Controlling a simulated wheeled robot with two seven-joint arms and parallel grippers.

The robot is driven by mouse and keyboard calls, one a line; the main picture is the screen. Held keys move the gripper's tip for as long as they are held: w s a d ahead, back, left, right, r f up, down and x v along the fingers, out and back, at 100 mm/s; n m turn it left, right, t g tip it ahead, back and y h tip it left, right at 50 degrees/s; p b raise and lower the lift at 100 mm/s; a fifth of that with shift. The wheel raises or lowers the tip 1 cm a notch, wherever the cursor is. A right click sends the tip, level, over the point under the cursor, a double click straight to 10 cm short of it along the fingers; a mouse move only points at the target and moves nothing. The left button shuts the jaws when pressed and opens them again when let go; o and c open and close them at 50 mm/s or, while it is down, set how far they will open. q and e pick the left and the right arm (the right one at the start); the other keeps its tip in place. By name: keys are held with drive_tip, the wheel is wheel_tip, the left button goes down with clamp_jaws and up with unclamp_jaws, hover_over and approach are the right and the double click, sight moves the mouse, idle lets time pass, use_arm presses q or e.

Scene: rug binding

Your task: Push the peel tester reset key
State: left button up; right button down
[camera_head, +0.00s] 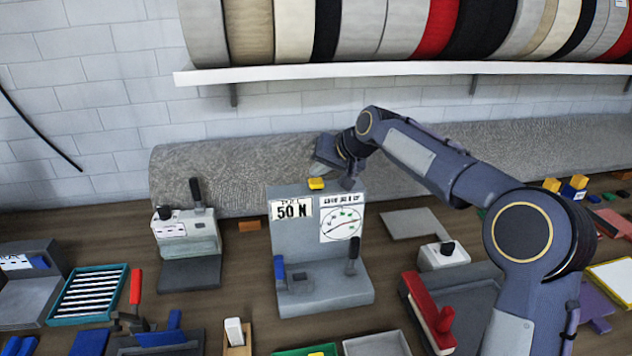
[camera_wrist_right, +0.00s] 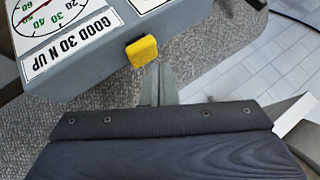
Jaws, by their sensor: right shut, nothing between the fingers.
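The peel tester (camera_head: 318,250) is a grey stand on the bench with a "50 N" plate, a round dial and a black lever. In the right wrist view, the yellow key (camera_wrist_right: 142,51) sticks out beside the shut fingertips (camera_wrist_right: 156,70). I cannot tell whether they touch. The dial and a "GOOD 30 N UP" label show on the tester there. My left gripper is out of view.
A rolled grey carpet (camera_head: 230,170) lies behind the tester. A grey clamp device (camera_head: 187,240) stands to its left and a red-handled tool (camera_head: 430,315) to its right. Trays crowd the front. A shelf (camera_head: 400,69) of binding rolls hangs above.

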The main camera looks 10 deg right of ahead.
sight(319, 183)
drive_tip(key=shift+f, duration=0.3)
drive_tip(key=shift+f+b, duration=0.45)
drive_tip(key=shift+f, duration=0.15)
idle(0.5)
drive_tip(key=shift+r, duration=0.15)
drive_tip(key=shift+r+p, duration=0.85)
drive_tip(key=shift+p, duration=0.05)
wheel_tip(319, 183, up, 5)
drive_tip(key=p, duration=0.4)
drive_tip(key=shift+r+p, duration=0.1)
drive_tip(key=shift+p, duration=0.25)
